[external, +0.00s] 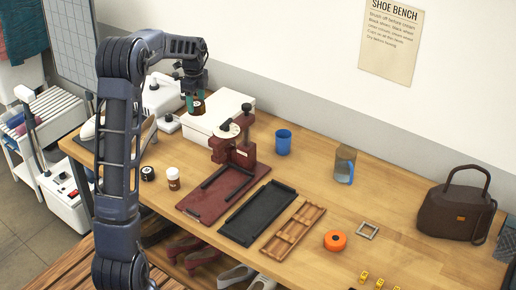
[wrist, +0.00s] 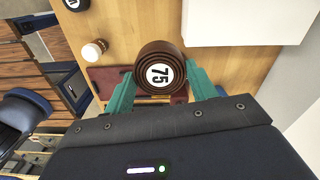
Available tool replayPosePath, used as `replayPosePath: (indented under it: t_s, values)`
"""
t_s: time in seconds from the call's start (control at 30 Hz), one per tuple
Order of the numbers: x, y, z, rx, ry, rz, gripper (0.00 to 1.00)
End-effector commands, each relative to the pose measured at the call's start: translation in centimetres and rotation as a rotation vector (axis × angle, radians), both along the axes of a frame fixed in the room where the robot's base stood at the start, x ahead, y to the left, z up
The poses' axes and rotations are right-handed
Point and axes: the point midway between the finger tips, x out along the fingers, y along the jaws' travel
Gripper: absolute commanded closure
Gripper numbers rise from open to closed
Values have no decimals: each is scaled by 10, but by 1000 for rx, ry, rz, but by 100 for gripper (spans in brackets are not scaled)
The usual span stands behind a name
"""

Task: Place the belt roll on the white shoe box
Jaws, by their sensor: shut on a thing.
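The belt roll (wrist: 150,50) is a dark brown coil with a white round label reading 75. My gripper (wrist: 162,80) has its teal fingers shut on it, one on each side. In the external view the roll (external: 199,109) hangs under my gripper (external: 195,101), in front of the white shoe box. The white shoe box (external: 229,106) stands closed at the back of the bench; its lid (wrist: 250,22) shows at the upper right of the wrist view. The roll appears to the side of the lid there. Its height above the box is hard to tell.
A dark red press (external: 240,150) stands right beside the box. A small brown jar (external: 173,179) stands nearer the front.

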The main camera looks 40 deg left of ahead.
Motion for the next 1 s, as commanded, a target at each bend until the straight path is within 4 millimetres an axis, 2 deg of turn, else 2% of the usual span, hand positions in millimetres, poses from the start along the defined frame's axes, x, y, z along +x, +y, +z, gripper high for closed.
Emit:
replayPosePath:
  t_s: [0.1,0.3,0.43,0.6,0.77,1.0]
  values:
    - [29,16,18,2,-3,0,68]
    - [71,42,52,2,-3,2,68]
    - [90,55,69,0,-2,5,68]
    - [103,65,83,0,-2,8,68]
    - [107,68,79,-1,1,9,68]
    - [106,68,31,-2,3,9,68]
